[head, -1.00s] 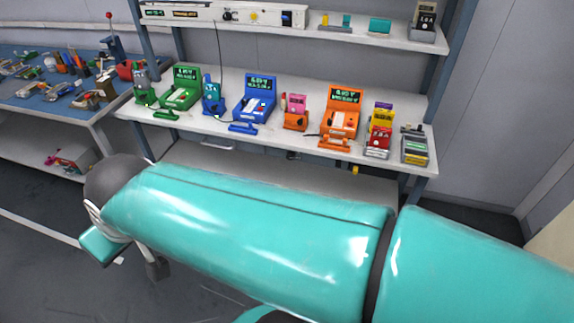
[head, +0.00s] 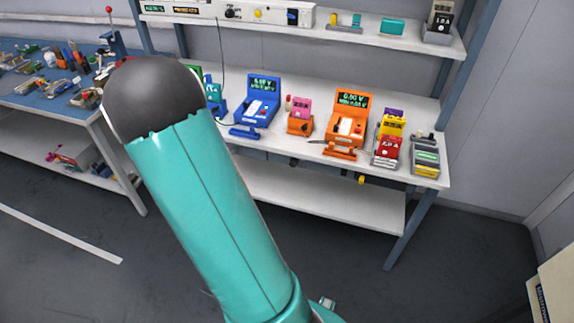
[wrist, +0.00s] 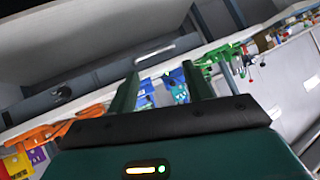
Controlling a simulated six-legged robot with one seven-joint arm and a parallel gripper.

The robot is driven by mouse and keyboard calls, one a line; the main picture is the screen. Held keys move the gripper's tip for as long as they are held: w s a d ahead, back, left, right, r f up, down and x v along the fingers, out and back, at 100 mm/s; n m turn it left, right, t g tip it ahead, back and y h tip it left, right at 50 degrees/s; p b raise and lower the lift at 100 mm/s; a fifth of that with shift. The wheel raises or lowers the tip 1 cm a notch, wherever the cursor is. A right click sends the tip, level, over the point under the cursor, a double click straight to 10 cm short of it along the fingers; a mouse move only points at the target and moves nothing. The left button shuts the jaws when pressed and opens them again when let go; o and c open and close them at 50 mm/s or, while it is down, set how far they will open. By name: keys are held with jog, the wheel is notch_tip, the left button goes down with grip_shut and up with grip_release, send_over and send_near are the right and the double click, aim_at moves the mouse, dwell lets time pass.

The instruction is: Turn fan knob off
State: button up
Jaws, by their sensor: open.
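A long white panel (head: 200,10) sits on the upper shelf at the top of the head view. It carries a black knob (head: 232,12), a yellow knob (head: 258,15) and a dark switch-like part (head: 293,17). I cannot tell which one is the fan knob, or its setting. My gripper (wrist: 160,70) shows in the wrist view with its two dark green fingers apart and nothing between them. Blue devices (wrist: 178,85) appear beyond the fingers, apart from them. The gripper is not visible in the head view, where my arm fills the lower left.
The lower shelf holds a blue device (head: 256,104), an orange device (head: 347,122), a pink-topped unit (head: 300,115) and a grey bin of cells (head: 426,155). A blue-topped bench (head: 35,85) with tools stands at left. Floor at lower right is mostly clear.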

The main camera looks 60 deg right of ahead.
jog(key=s+d+f+m+g+h, duration=0.25)
jog(key=s+d+f+h, duration=0.25)
jog(key=s+d+f, duration=0.5)
jog(key=g+h, duration=0.2)
jog(key=h, duration=0.2)
send_near(293, 165)
jog(key=shift+n, duration=0.35)
jog(key=d, duration=0.3)
jog(key=w+d, duration=0.1)
jog(key=d, duration=0.4)
jog(key=shift+w+d+f, duration=0.15)
jog(key=shift+w+d, duration=0.05)
jog(key=shift+d, duration=0.2)
jog(key=shift+c, duration=0.2)
jog(key=c, duration=0.9)
